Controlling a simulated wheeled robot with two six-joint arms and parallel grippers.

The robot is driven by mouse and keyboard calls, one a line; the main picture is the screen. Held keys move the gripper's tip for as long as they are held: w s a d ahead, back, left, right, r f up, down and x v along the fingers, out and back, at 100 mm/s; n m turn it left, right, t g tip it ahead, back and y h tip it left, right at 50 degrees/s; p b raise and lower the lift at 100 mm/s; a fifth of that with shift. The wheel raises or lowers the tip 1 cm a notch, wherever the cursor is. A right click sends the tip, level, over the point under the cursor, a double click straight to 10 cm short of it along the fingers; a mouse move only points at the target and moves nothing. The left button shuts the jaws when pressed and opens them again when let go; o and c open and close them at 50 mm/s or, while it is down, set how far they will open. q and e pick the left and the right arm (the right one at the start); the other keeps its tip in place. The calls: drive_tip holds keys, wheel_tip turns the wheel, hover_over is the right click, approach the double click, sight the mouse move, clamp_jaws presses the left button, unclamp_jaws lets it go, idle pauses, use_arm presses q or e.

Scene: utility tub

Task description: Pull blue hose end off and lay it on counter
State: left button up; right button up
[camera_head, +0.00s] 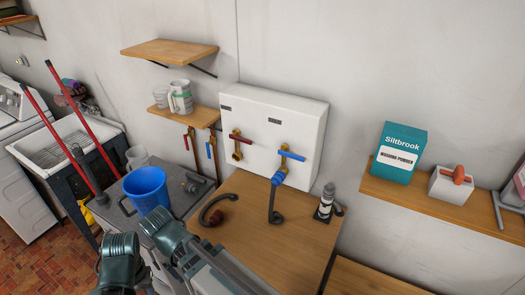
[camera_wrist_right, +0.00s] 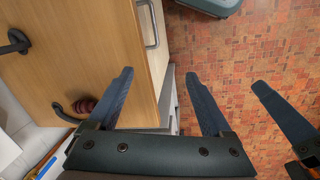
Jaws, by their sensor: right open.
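The blue hose end (camera_head: 278,178) sits on the outlet under the blue-handled tap (camera_head: 290,153) on the white wall box. Its dark hose (camera_head: 271,205) hangs down to the wooden counter (camera_head: 250,245). The dark foot of a hose also shows in the right wrist view (camera_wrist_right: 14,42). My right gripper (camera_wrist_right: 160,75) is open and empty, over the counter's edge and the floor, apart from the hoses. One finger of what appears to be my left gripper (camera_wrist_right: 283,108) shows beside it; its other finger is out of frame. The head view shows my arm links low at centre-left, without clear fingertips.
A second hose with a dark red end (camera_head: 215,218) lies on the counter, left of the blue one. A dark bottle (camera_head: 325,203) stands at right. A blue bucket (camera_head: 148,188) stands at left. The red-handled tap (camera_head: 238,145) has no hose. The counter's front middle is clear.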

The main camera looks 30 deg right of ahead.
drive_tip(key=w+d+r+m+h+p, duration=0.1)
drive_tip(key=w+d+r+m+p, duration=0.3)
drive_tip(key=w+d+r, duration=0.25)
use_arm(q)
wheel_tip(320, 180, up, 15)
drive_tip(key=p, duration=1)
use_arm(e)
drive_tip(key=m+g+h, duration=0.1)
drive_tip(key=m+h, duration=0.2)
drive_tip(key=m, duration=0.7)
approach(275, 176)
drive_tip(key=b+x, duration=0.8)
drive_tip(key=b, duration=0.2)
drive_tip(key=shift+f+b, duration=0.25)
drive_tip(key=shift+b, duration=0.15)
drive_tip(key=shift+d+f+b, duration=0.5)
drive_tip(key=shift+f+b, duration=0.1)
use_arm(q)
wheel_tip(275, 176, down, 12)
drive_tip(key=shift+r, duration=0.2)
use_arm(e)
drive_tip(key=shift+s, duration=0.1)
clamp_jaws()
